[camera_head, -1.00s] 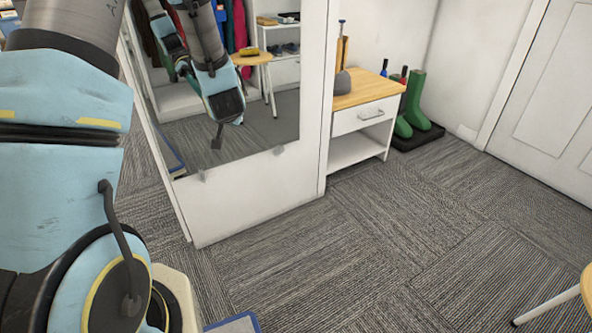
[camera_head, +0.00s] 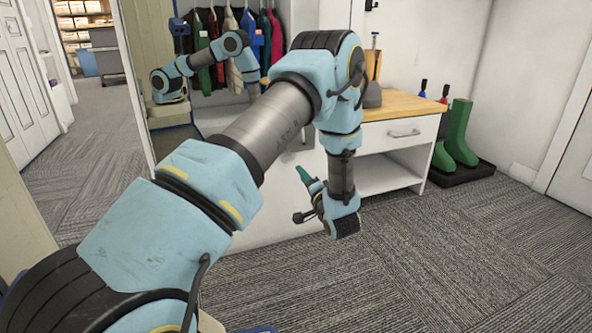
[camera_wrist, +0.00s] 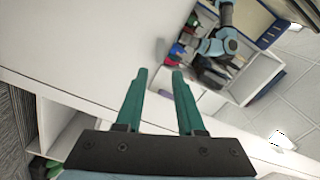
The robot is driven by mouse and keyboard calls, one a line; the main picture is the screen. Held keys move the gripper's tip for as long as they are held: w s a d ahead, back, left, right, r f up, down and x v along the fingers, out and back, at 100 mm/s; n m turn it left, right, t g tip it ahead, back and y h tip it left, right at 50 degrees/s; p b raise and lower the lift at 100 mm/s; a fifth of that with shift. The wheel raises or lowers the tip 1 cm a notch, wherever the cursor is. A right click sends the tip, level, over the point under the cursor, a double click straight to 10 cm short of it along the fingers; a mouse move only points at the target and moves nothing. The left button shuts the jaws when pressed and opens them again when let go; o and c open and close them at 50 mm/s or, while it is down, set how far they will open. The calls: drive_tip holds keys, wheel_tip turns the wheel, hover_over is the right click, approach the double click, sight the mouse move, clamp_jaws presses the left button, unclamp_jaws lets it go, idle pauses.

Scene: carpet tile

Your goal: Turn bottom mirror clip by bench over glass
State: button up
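The mirror (camera_head: 212,122) stands upright in a white panel behind my arm and reflects coats and my arm. It shows at the upper right in the wrist view (camera_wrist: 262,72). My gripper (camera_head: 303,174) is in front of the white panel, low and left of the wood-topped drawer bench (camera_head: 405,105). In the wrist view its two green fingers (camera_wrist: 160,72) are apart, with nothing between them. They point toward the white panel and the mirror's edge. The bottom clip by the bench is too small or hidden to make out clearly; my arm covers part of the mirror's lower edge.
Green boots (camera_head: 458,138) stand on a black tray right of the bench. A grey rounded object (camera_head: 373,96) is on the bench top. The carpet (camera_head: 440,245) in front is clear. A passage with shelves opens at the far left.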

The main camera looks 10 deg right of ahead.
drive_tip(key=w+a+b, duration=0.1)
drive_tip(key=w+b, duration=0.2)
drive_tip(key=w, duration=0.6)
drive_tip(key=shift+w+a+b, duration=0.15)
drive_tip(key=shift+w+b, duration=0.15)
drive_tip(key=shift+w, duration=0.05)
clamp_jaws()
